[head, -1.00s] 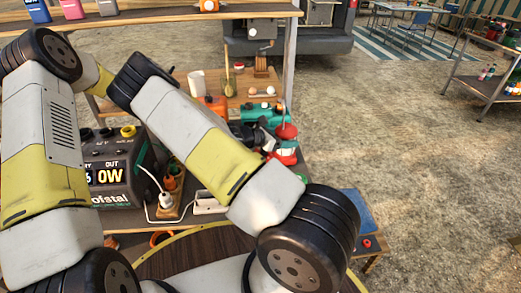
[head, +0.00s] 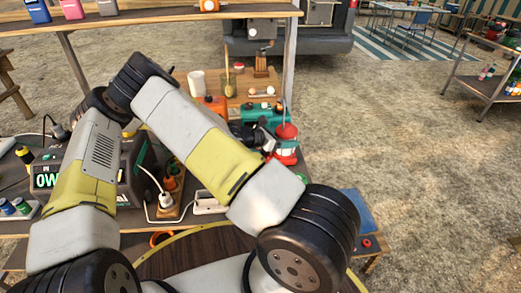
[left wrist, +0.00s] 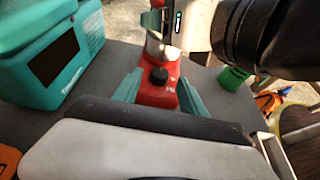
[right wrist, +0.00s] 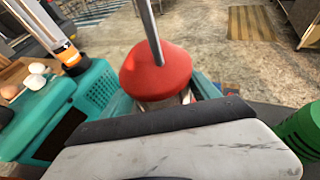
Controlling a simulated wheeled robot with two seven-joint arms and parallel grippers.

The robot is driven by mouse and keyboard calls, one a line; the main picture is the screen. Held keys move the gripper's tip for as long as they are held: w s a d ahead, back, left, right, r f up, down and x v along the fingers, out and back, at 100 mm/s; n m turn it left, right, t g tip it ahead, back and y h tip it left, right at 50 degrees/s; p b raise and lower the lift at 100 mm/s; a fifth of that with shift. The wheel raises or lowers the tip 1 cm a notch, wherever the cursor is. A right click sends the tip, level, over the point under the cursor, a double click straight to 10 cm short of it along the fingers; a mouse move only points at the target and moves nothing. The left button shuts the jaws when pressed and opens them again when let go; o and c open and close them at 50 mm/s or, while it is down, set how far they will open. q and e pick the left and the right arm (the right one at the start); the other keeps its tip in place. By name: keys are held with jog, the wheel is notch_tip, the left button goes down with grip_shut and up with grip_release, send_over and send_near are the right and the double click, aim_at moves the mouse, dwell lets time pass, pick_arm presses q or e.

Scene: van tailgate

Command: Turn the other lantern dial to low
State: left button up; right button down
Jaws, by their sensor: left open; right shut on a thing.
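The lantern (head: 286,141), red and white, stands on the bench in the head view. In the left wrist view its red base carries a black dial (left wrist: 158,76) with small white marks beside it. My left gripper (left wrist: 158,90) is open, its teal fingers on either side of the base around the dial; I cannot tell how close they are. In the head view the left gripper is hidden behind my arms. My right gripper (right wrist: 165,95) is shut on the lantern near its red cap (right wrist: 156,70). The right gripper (head: 279,136) is largely hidden in the head view.
A teal box (left wrist: 45,55) stands close left of the lantern. A green item (left wrist: 232,77) is to its right. A power station (head: 130,170) with a socket strip (head: 208,203) is at left. A post (head: 290,60) and upper shelf (head: 150,22) are behind. Open floor lies right.

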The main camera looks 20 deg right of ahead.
pick_arm(q)
jog(key=shift+x, duration=1.7)
grip_shut()
